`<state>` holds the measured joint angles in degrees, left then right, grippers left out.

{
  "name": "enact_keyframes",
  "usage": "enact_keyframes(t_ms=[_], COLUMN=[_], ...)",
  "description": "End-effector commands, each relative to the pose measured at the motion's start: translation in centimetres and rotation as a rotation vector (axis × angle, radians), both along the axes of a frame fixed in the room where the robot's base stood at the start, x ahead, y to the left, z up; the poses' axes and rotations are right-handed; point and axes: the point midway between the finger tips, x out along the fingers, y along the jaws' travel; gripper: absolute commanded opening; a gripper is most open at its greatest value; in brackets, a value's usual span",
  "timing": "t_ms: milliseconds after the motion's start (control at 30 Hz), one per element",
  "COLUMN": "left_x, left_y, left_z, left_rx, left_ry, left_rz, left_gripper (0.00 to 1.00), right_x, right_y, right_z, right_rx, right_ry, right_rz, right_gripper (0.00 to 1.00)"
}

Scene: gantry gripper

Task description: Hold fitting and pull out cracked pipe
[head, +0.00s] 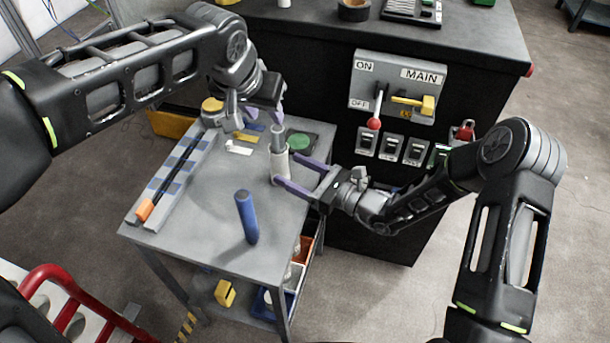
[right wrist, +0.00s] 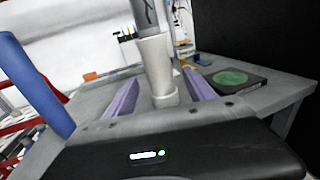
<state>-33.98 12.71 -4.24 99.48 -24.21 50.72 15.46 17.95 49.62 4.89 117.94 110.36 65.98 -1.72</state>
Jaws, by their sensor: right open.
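The pale fitting (head: 281,168) stands upright on the grey table with the grey pipe (head: 277,137) rising from its top. In the right wrist view, the fitting (right wrist: 157,70) stands ahead between my purple fingers, and the pipe (right wrist: 146,14) runs out of the top of the picture. No crack can be made out. My right gripper (head: 286,168) is open, its fingers either side of the fitting with a gap visible in the wrist view. My left gripper (head: 265,112) hangs just above and behind the pipe top, its purple fingertips apart and empty.
A blue pipe (head: 246,217) stands at the table's front. A green disc on a dark pad (head: 299,142) lies behind the fitting. A slotted rack (head: 172,178) runs along the left edge. A switch cabinet (head: 392,85) with a red-knobbed lever stands close at the right.

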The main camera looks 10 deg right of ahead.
Motion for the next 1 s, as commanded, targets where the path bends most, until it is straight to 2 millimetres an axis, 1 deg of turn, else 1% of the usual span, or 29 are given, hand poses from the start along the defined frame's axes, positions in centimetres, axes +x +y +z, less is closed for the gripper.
enact_keyframes(t_ms=[33, 100, 300, 633, 1000], left_x=[0.0, 0.0, 0.0, 0.0, 0.0], left_y=[0.0, 0.0, 0.0, 0.0, 0.0], left_z=[0.0, 0.0, 0.0, 0.0, 0.0], left_rx=[0.0, 0.0, 0.0, 0.0, 0.0], left_ry=[0.0, 0.0, 0.0, 0.0, 0.0], left_rz=[0.0, 0.0, 0.0, 0.0, 0.0], left_gripper=[0.36, 0.36, 0.36, 0.36, 0.36], right_x=[0.4, 1.0, 2.3, 2.4, 2.4], right_y=[0.8, 1.6, 3.0, 3.2, 3.2], right_z=[0.0, 0.0, 0.0, 0.0, 0.0], right_rx=[0.002, 0.001, 0.001, 0.0, 0.0], right_ry=[-0.001, -0.001, -0.001, 0.0, 0.0], right_rz=[0.003, 0.002, 0.0, 0.0, 0.0], right_gripper=[0.63, 0.63, 0.63, 0.62, 0.32])
